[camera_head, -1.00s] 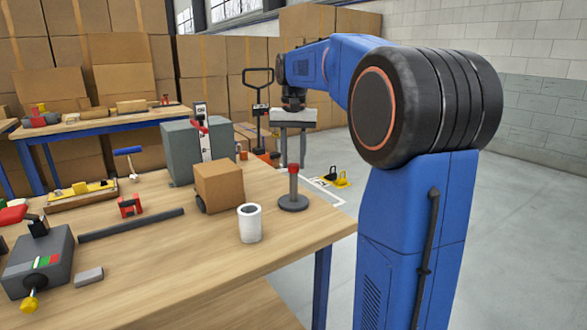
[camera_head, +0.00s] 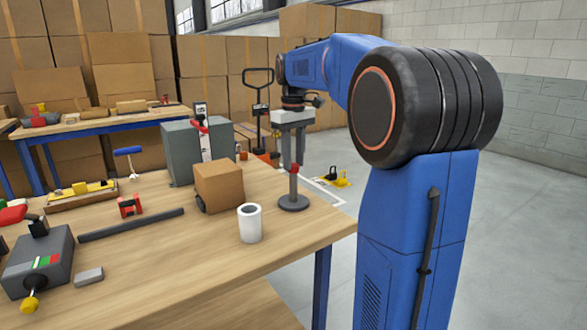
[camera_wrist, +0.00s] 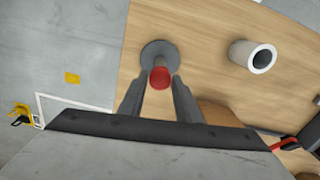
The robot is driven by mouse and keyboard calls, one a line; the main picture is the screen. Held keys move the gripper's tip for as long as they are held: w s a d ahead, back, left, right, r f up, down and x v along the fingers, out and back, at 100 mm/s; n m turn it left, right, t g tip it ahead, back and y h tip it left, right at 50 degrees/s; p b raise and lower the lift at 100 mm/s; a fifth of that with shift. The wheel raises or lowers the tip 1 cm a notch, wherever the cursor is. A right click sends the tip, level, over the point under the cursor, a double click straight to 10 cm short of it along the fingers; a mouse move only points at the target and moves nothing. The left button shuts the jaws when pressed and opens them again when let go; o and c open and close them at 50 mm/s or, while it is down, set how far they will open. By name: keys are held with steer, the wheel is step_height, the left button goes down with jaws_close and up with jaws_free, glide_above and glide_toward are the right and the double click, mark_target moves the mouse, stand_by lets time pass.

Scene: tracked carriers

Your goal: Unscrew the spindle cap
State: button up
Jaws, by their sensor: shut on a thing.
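The spindle stands upright near the right edge of the wooden workbench (camera_head: 150,255). It has a round grey base (camera_head: 293,204), a thin grey post (camera_head: 293,187) and a red spindle cap (camera_head: 295,169) on top. My gripper (camera_head: 294,164) points straight down from above, its fingers at the height of the cap. In the wrist view the red cap (camera_wrist: 160,78) lies between the two grey fingertips, and my gripper (camera_wrist: 159,86) is shut on it. The round base (camera_wrist: 158,52) shows beyond the cap. The exact finger contact is too small to see.
A white cup (camera_head: 249,224) stands in front of the spindle, and a cardboard box (camera_head: 219,187) stands to its left. A grey cabinet (camera_head: 183,150) is behind the box. A dark bar (camera_head: 130,225) lies farther left.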

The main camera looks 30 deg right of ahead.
stand_by(0.3)
steer(key=n, duration=0.9)
steer(key=shift+n, duration=0.4)
steer(key=o, duration=0.8)
